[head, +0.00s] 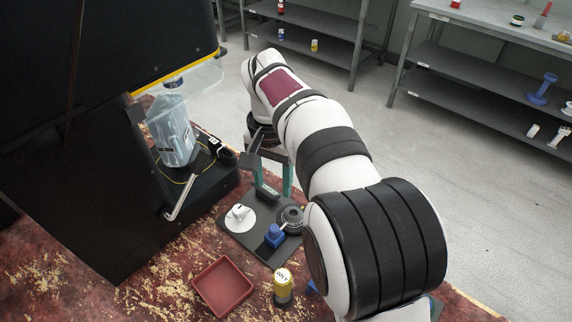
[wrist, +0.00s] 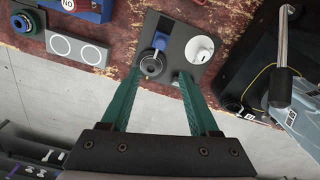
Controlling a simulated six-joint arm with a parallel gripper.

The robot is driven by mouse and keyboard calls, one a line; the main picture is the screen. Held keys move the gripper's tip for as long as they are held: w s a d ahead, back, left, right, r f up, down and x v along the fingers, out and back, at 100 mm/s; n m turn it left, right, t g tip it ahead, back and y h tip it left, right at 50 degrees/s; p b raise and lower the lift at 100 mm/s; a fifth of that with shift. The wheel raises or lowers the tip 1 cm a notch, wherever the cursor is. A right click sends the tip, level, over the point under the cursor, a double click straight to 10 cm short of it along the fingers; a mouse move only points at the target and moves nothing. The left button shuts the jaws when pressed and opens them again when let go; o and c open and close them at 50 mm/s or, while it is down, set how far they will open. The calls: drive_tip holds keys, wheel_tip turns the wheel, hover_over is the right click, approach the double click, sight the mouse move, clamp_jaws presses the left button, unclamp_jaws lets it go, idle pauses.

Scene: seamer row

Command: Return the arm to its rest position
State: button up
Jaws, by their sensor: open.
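My gripper (head: 271,178) has two teal fingers, spread apart with nothing between them. In the head view it hangs over the back edge of a dark plate (head: 240,243). My white arm stretches from the lower right to the upper middle and hides part of the bench. In the wrist view the fingers of my gripper (wrist: 157,80) point toward the same plate (wrist: 179,29), with its dark round part and white part beyond the tips. I cannot tell the exact gap between the fingertips and the plate.
On the plate are a white part (head: 240,217), a blue block (head: 275,235) and a dark round part (head: 291,218). A red tray (head: 222,287) and a yellow-topped cylinder (head: 283,287) stand in front. The black machine (head: 190,190) with a clear guard and lever is left. Shelves stand behind.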

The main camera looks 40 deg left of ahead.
drive_tip(key=d+r+m, duration=0.2)
drive_tip(key=d+r, duration=0.1)
drive_tip(key=d, duration=0.8)
drive_tip(key=d+r+m, duration=0.2)
drive_tip(key=d, duration=0.9)
drive_tip(key=s+d+f+m+y, duration=0.1)
drive_tip(key=s+d+f+m, duration=0.1)
drive_tip(key=s+d, duration=0.4)
drive_tip(key=s+d+f+m, duration=0.2)
drive_tip(key=s+d+f, duration=0.1)
drive_tip(key=s+d, duration=0.4)
drive_tip(key=shift+s+d+f+m+y, duration=0.15)
drive_tip(key=shift+s+d+m+y, duration=0.2)
drive_tip(key=shift+s, duration=0.4)
